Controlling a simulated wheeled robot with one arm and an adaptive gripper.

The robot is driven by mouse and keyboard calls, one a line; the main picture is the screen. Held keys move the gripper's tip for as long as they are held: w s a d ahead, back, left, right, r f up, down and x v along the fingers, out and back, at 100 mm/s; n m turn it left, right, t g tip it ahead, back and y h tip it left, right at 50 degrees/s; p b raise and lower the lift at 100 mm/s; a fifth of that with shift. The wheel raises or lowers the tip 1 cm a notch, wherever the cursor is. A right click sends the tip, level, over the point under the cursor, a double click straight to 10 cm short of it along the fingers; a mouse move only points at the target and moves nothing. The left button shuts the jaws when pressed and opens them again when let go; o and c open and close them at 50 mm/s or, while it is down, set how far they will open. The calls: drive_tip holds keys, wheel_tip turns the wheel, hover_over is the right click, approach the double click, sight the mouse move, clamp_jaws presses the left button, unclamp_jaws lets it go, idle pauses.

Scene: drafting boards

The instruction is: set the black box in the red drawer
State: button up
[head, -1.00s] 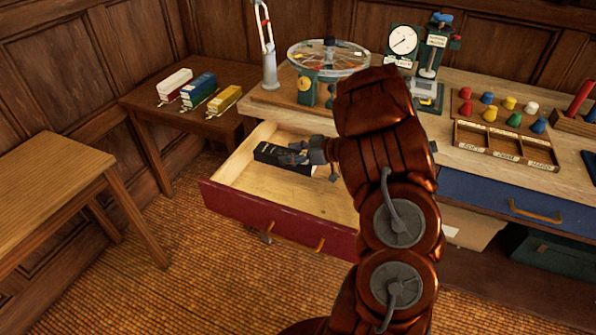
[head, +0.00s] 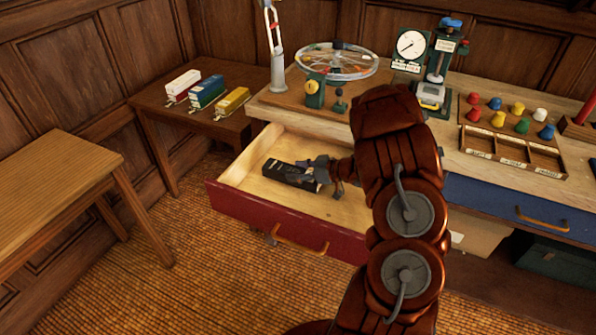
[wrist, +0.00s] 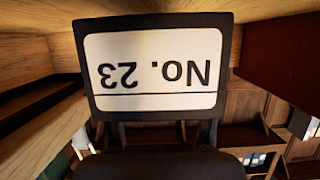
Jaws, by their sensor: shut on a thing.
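The red drawer (head: 240,208) is pulled out under the left part of the workbench, its pale wooden inside showing. The black box (head: 277,170) is within the drawer's walls, lying flat and lengthwise near the middle. My gripper (head: 312,172) is shut on the right part of the box and hides some of it. I cannot tell whether the box touches the drawer floor. In the wrist view the black box (wrist: 155,22) fills the upper middle, with a white label reading "No. 23" upside down.
A wheel device (head: 335,62), a dial gauge (head: 411,46) and a peg tray (head: 511,152) stand on the bench. A blue drawer (head: 480,196) is shut at right. A side table holds white, blue and yellow boxes (head: 207,92). A wooden table (head: 50,185) stands at left.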

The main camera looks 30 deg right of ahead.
drive_tip(key=shift+f, duration=0.6)
drive_tip(key=o, duration=1)
drive_tip(key=shift+c, duration=0.2)
drive_tip(key=o, duration=0.4)
drive_tip(key=shift+s+a+f, duration=0.1)
drive_tip(key=shift+f, duration=0.05)
drive_tip(key=shift+r, duration=0.4)
drive_tip(key=b+v, duration=0.1)
drive_tip(key=v, duration=1.1)
drive_tip(key=shift+r+b, duration=0.3)
drive_tip(key=shift+r, duration=0.1)
